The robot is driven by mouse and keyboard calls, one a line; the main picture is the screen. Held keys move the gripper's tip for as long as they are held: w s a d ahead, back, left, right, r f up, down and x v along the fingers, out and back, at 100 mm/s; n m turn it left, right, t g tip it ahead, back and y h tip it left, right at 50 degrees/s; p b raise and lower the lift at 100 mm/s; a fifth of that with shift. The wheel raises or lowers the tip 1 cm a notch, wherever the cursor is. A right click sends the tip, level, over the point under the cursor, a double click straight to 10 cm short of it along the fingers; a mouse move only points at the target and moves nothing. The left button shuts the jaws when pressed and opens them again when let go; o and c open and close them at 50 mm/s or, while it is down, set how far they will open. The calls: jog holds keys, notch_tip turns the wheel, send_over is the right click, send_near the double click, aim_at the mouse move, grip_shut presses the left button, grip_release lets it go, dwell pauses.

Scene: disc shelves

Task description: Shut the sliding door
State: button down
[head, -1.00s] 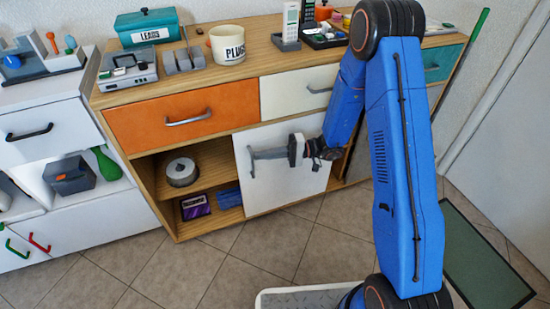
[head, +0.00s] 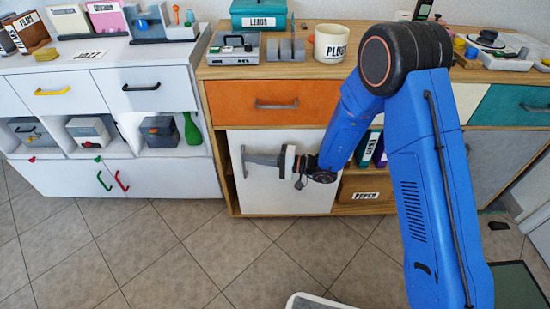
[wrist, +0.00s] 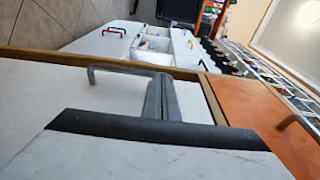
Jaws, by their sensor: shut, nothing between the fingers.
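The sliding door (head: 290,195) is a plain white panel in the lower part of the wooden cabinet. It covers most of the left bay, with a narrow dark gap between its left edge and the cabinet's left side. Its grey handle (head: 243,162) is near its left edge and shows in the wrist view (wrist: 120,69). My gripper (head: 251,158) is shut and empty, its fingertips at the handle's right side. In the wrist view the closed fingers (wrist: 163,83) reach the handle; I cannot tell whether they touch it.
Right of the door, the open bay shows binders (head: 368,148) and a PAPER box (head: 366,190). An orange drawer (head: 230,103) is above the door. A white cabinet (head: 150,177) stands left.

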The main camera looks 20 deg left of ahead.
jog(key=a, duration=0.2)
jog(key=s+a, duration=0.1)
jog(key=a, duration=0.1)
jog(key=shift+s+a+r, duration=0.1)
jog(key=shift+s+a, duration=0.05)
dwell(0.4)
